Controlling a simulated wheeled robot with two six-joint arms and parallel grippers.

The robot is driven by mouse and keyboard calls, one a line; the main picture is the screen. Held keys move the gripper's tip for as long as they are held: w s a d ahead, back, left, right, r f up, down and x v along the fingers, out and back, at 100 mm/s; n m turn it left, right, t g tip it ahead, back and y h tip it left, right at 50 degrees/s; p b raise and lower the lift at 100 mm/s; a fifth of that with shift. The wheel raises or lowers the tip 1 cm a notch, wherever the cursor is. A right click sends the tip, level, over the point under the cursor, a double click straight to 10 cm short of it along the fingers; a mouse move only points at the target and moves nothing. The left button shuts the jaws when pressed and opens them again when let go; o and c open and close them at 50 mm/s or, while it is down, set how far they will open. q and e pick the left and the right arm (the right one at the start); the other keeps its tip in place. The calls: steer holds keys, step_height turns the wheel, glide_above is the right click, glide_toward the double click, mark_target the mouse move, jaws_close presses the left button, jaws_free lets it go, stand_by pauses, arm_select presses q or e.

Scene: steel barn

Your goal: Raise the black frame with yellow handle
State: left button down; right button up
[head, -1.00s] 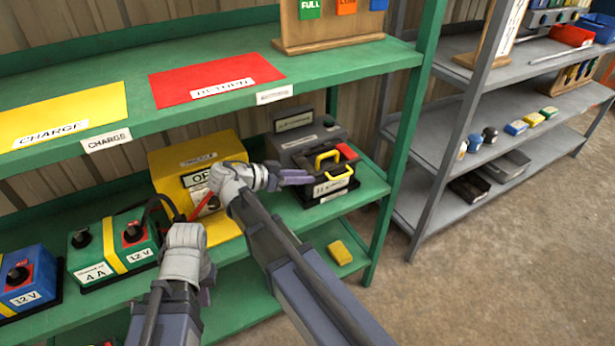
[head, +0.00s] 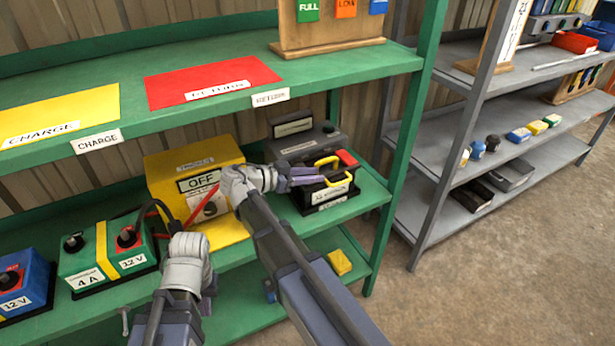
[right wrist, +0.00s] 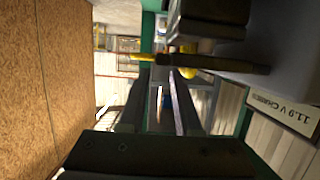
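The black frame with yellow handle (head: 346,184) sits on the dark battery at the right end of the green middle shelf. Yellow loops show above it, beside a red block. My right gripper (head: 316,178) is level with the frame at its left side, fingers pointing right. Its fingers look parted in the right wrist view (right wrist: 165,105), with yellow parts (right wrist: 187,72) just beyond them. I see nothing clearly held, and contact with the handle cannot be told. My left gripper (head: 207,285) is low in front of the shelf; its fingers are mostly hidden behind the hand.
A yellow box marked OFF (head: 165,170) with a red lever stands left of the battery. A green 12 V unit (head: 95,275) and blue unit (head: 28,270) stand further left. The green upper shelf (head: 345,68) overhangs. A green post (head: 402,150) stands to the right.

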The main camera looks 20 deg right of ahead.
mark_target(333, 173)
steer(key=b+x, duration=0.1)
steer(key=x, duration=0.5)
steer(key=shift+f+b, duration=0.1)
steer(key=shift+b, duration=0.2)
jaws_close()
